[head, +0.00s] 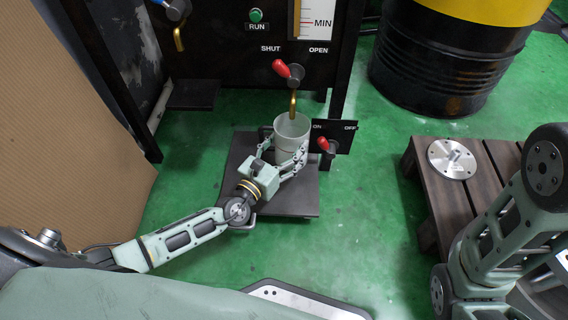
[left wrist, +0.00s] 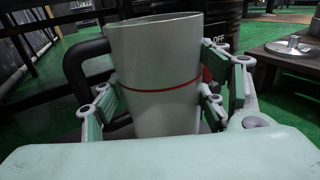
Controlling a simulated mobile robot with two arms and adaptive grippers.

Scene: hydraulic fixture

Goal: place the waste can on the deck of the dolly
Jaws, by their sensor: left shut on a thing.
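The waste can (head: 292,130) is a pale grey, open-topped cup shape with a thin red line around it. In the left wrist view the can (left wrist: 160,65) stands upright between the fingers, with a dark curved handle-like shape at its left. My left gripper (head: 285,152) is shut on the can's sides. The dolly's deck (head: 238,160) is a dark flat plate on the floor beneath the can and gripper. The can's base is hidden, so I cannot tell whether it touches the deck. My right gripper is out of view.
A brass spout (head: 293,104) with a red-handled valve (head: 281,68) hangs just above the can. An ON/OFF panel (head: 340,137) stands close to its right. A slatted wooden platform (head: 450,200) holds a metal flange (head: 452,158); a black and yellow drum (head: 430,70) stands behind.

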